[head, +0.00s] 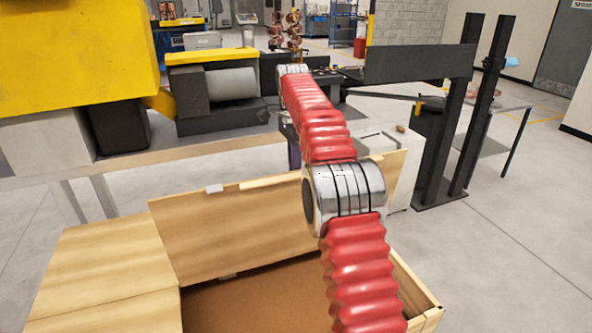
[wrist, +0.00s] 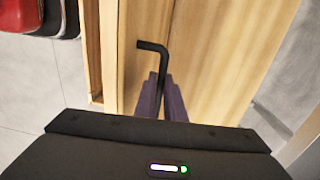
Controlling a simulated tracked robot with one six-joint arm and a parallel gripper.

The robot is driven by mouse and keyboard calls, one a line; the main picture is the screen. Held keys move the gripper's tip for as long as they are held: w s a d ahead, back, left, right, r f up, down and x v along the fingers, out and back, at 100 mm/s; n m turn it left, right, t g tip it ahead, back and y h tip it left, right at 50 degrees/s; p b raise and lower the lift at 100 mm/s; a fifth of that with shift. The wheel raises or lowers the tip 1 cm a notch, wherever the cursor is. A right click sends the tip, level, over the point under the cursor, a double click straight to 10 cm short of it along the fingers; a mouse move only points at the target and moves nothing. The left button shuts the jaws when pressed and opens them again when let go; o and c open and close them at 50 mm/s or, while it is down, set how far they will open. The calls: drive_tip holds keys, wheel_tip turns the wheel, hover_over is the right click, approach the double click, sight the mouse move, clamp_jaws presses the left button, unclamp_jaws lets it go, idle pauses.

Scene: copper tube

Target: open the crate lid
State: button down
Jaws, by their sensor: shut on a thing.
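The wooden crate (head: 418,290) is at the bottom of the head view, with its brown inside partly showing. Its lid panel (head: 225,235) stands raised and tilted along the far side. Another wooden panel (head: 100,265) lies flat over the left part. In the wrist view, my gripper (wrist: 165,95) has purple fingers closed around a black bent rod (wrist: 152,46), in front of a pale wooden surface (wrist: 215,60). I cannot tell how the rod joins the wood. In the head view my arm crosses over the crate and mostly hides the gripper.
A yellow and grey machine (head: 75,60) stands at the back left. A dark metal stand (head: 462,130) is right of the crate, with a table (head: 500,103) behind it. Grey floor (head: 520,250) is clear at the right.

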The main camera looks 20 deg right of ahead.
drive_tip(key=shift+a+f, duration=0.15)
drive_tip(key=shift+f, duration=0.25)
drive_tip(key=c, duration=2)
unclamp_jaws()
drive_tip(key=shift+c, duration=0.2)
drive_tip(key=shift+o, duration=1)
drive_tip(key=shift+r, duration=0.3)
drive_tip(key=shift+s, duration=0.1)
